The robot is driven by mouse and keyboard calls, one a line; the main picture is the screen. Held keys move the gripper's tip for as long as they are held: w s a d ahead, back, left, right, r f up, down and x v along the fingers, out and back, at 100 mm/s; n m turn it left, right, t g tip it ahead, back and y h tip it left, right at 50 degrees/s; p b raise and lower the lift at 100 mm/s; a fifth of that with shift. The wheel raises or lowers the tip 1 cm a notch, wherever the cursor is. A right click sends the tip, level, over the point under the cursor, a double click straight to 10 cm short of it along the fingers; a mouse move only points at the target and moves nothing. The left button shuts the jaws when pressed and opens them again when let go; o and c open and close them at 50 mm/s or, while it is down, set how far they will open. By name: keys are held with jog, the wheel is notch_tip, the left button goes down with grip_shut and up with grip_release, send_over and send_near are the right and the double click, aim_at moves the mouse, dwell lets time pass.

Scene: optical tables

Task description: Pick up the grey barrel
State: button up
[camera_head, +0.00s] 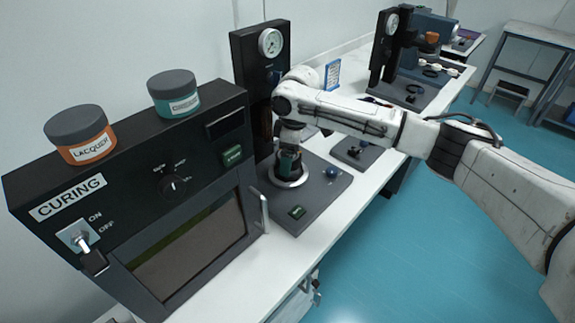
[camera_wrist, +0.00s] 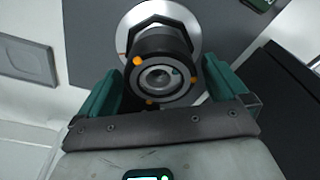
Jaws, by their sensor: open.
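The grey barrel (camera_wrist: 158,62) is a dark round part with a ringed, hollow-looking end and several orange dots, seen end-on in the wrist view. It stands on a silver disc (camera_wrist: 187,15) of a press base. My gripper (camera_wrist: 164,88) is open, with one green finger on each side of the barrel's near part; I cannot tell whether they touch it. In the head view my gripper (camera_head: 289,163) points down over the silver disc (camera_head: 291,180), and it mostly hides the barrel there.
A press with a gauge (camera_head: 270,42) rises just behind my gripper. A curing oven (camera_head: 150,190) stands close on the left, carrying an orange lacquer jar (camera_head: 82,137) and a teal-banded jar (camera_head: 174,98).

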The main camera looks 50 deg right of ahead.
jog(key=shift+w+f, duration=0.1)
jog(key=shift+f, duration=0.95)
jog(key=c, duration=1)
jog(key=shift+c, duration=0.8)
jog(key=shift+r, duration=0.1)
